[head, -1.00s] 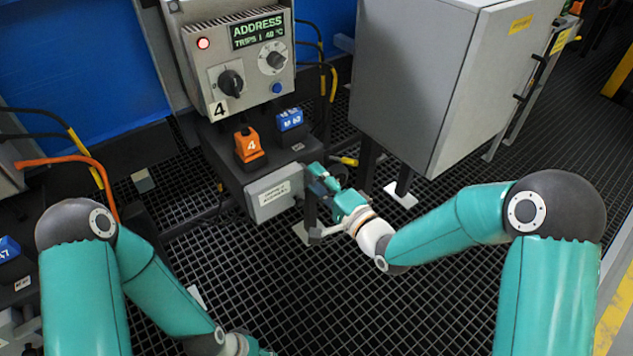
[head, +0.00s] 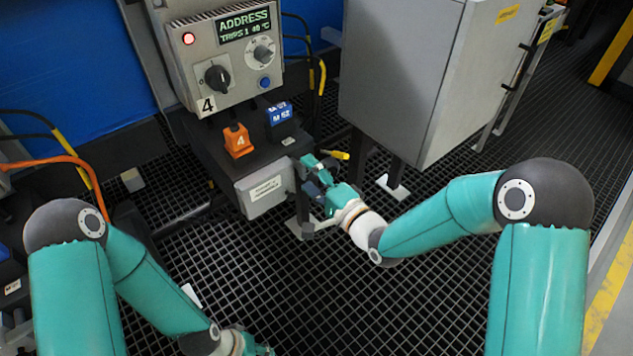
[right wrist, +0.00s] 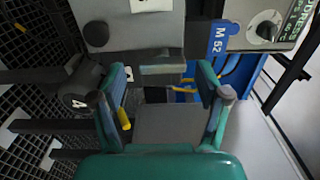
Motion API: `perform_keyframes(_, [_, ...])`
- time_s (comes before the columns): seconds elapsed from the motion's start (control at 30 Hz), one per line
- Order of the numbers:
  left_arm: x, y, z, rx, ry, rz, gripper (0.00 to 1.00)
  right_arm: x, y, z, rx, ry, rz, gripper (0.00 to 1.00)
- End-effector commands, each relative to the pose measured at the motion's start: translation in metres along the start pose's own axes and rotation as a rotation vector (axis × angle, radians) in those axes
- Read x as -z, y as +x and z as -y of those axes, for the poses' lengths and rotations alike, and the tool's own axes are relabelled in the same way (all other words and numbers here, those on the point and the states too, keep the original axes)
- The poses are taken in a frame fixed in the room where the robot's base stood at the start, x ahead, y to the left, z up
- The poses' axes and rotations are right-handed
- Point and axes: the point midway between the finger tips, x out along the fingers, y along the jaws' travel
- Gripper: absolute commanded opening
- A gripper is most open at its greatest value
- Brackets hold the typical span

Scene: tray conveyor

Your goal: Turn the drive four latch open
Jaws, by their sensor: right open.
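The drive four unit is a grey panel (head: 235,95) with a plate marked 4, a black rotary knob (head: 217,78), a lit red lamp and an ADDRESS display. Below it stand an orange piece marked 4 (head: 238,140) and a blue tagged piece (head: 279,113). A pale labelled box (head: 262,191) sits on the dark base's front. I cannot tell which part is the latch. My right gripper (head: 313,178) is open just right of that box. In the right wrist view its fingers (right wrist: 165,98) stand apart, with grey surfaces beyond. My left gripper (head: 258,349) is cut off at the bottom.
A large grey cabinet (head: 400,75) on legs stands to the right of the unit, close to my right gripper. Black and yellow cables (head: 320,75) hang between them. An orange cable (head: 60,163) curves at the left. Open grating floor lies in front.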

Motion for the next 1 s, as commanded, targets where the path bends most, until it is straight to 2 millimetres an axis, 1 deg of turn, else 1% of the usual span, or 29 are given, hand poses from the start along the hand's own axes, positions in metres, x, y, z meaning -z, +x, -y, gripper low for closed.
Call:
perform_keyframes(0.17, [0.0,0.0,0.0,0.0,0.0,0.0,0.4,0.001,-0.015,0.0,-0.001,0.0,-0.002,0.75])
perform_keyframes(0.27, [0.0,0.0,0.0,0.0,0.0,0.0,0.4,0.001,-0.031,0.0,-0.001,0.001,-0.003,0.75])
perform_keyframes(0.5, [0.0,0.0,0.0,0.0,0.0,0.0,0.4,0.001,-0.081,-0.001,-0.004,0.003,-0.005,0.75])
perform_keyframes(0.6, [0.0,0.0,0.0,0.0,0.0,0.0,0.4,0.001,-0.098,-0.002,-0.004,0.003,-0.004,0.75])
perform_keyframes(0.7, [0.0,0.0,0.0,0.0,0.0,0.0,0.4,0.001,-0.11,-0.002,-0.004,0.003,-0.004,0.75])
perform_keyframes(0.83, [0.0,0.0,0.0,0.0,0.0,0.0,0.4,0.0,-0.119,-0.002,-0.004,0.002,-0.003,0.75])
perform_keyframes(1.0, [0.0,0.0,0.0,0.0,0.0,0.0,0.4,0.0,-0.121,-0.002,-0.003,0.002,-0.002,0.75])
